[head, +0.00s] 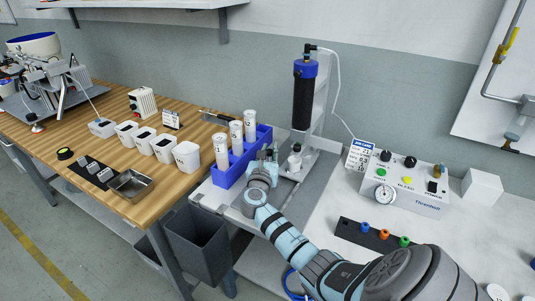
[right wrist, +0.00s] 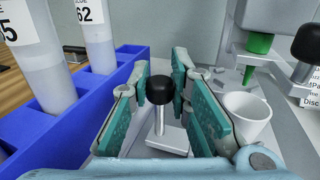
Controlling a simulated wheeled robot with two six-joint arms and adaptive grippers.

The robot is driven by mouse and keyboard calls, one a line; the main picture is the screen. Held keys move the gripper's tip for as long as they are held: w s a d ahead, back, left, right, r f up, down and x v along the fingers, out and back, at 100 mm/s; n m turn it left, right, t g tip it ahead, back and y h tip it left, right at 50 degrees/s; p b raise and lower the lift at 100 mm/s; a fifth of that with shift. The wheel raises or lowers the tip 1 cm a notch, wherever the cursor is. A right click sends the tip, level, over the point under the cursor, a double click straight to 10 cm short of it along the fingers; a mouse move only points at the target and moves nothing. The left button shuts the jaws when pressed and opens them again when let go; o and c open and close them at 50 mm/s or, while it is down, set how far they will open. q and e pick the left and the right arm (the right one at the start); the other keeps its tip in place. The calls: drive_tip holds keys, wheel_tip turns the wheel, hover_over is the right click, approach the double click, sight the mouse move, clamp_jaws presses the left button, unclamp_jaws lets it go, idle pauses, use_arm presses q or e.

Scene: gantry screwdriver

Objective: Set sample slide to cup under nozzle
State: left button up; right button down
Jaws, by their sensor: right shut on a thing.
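My right gripper (head: 267,158) is low in front of the dispenser stand. In the right wrist view its teal-padded fingers (right wrist: 168,90) are on either side of the black knob (right wrist: 160,89) of the sample slide and shut on it. The knob tops a metal post on a pale slide block (right wrist: 167,139). The tall black dispenser cylinder (head: 303,97) stands above in the head view. The slide is hidden behind my gripper there. My left gripper is not in view.
A blue rack (head: 229,175) with white bottles stands close left of my gripper. A control box (head: 404,187) and a dark strip with coloured tips (head: 352,231) are to the right. A grey bin (head: 197,243) stands below the bench.

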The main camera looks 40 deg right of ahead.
drive_tip(key=d, duration=0.1)
drive_tip(key=w+d, duration=0.1)
drive_tip(key=d, duration=0.1)
drive_tip(key=shift+r, duration=0.1)
drive_tip(key=c, duration=1.9)
unclamp_jaws()
drive_tip(key=o, duration=0.4)
drive_tip(key=shift+d, duration=0.1)
drive_tip(key=shift+o, duration=0.2)
drive_tip(key=v, duration=1.2)
